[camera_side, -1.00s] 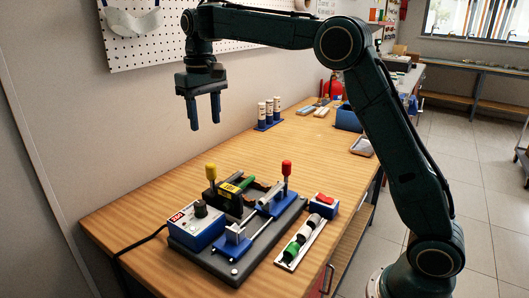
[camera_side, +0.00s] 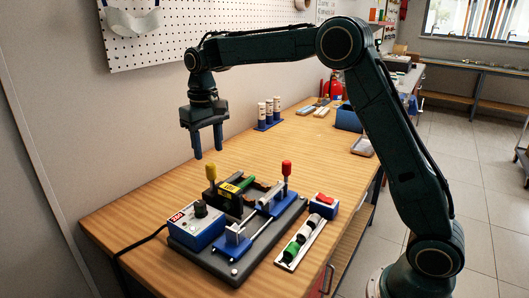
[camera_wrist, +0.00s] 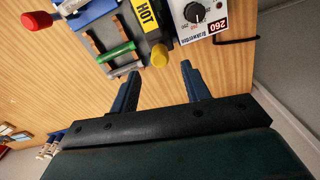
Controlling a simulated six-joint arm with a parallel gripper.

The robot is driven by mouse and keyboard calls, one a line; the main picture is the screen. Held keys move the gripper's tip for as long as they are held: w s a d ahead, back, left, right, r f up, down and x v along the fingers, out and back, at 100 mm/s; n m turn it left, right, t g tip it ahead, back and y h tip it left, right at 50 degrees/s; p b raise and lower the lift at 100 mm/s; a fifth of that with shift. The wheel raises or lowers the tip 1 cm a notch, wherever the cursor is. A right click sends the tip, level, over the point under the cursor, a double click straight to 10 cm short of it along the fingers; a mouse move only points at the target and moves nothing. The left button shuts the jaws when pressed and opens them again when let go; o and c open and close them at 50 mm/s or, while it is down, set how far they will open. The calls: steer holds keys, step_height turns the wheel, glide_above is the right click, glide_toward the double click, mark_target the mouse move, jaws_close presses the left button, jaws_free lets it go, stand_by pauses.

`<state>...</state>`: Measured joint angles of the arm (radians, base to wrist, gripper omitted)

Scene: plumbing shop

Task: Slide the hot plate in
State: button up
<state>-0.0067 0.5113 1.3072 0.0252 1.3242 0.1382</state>
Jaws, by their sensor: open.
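The hot plate, a dark block with a yellow HOT label (camera_side: 230,188), sits in the machine on a dark base plate (camera_side: 235,270). The label also shows in the wrist view (camera_wrist: 146,16). A green bar (camera_wrist: 117,52) lies beside the block. A yellow-knobbed lever (camera_side: 211,171) stands upright by the block; its knob shows in the wrist view (camera_wrist: 160,55). A red-knobbed lever (camera_side: 286,168) stands on the right by blue clamps (camera_side: 232,243). My gripper (camera_side: 208,152) is open and empty, pointing down above the bench behind the machine, apart from the yellow knob.
A blue-and-white control box (camera_side: 196,225) with a dial stands at the machine's left front. A tray with green, white and black pieces (camera_side: 300,245) and a red-topped blue box (camera_side: 323,206) lie to the right. Small bottles (camera_side: 270,112) stand behind.

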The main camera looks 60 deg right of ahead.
mark_target(211, 164)
steer(key=shift+f, duration=3.15)
jaws_close()
